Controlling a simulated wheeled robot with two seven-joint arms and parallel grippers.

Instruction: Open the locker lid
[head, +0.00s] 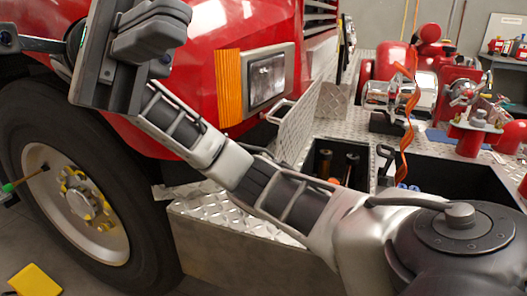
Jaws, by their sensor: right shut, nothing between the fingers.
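The locker (338,163) is a dark compartment in the diamond-plate bumper, with a few cylindrical items inside. A diamond-plate panel, which looks like the locker lid (297,132), stands raised along the compartment's left side, with a handle near its upper left. The compartment shows uncovered from above. My right gripper (150,35) is at the top left, in front of the red truck body, well apart from the lid. It is shut and empty. My right arm crosses the picture and hides part of the bumper. My left gripper is not in view.
The truck's front wheel (75,195) is at the left, and the headlight (266,80) is above the bumper (230,212). Red and chrome pump fittings (470,125) and an orange strap (407,120) stand at the right. A yellow object (35,280) lies on the floor.

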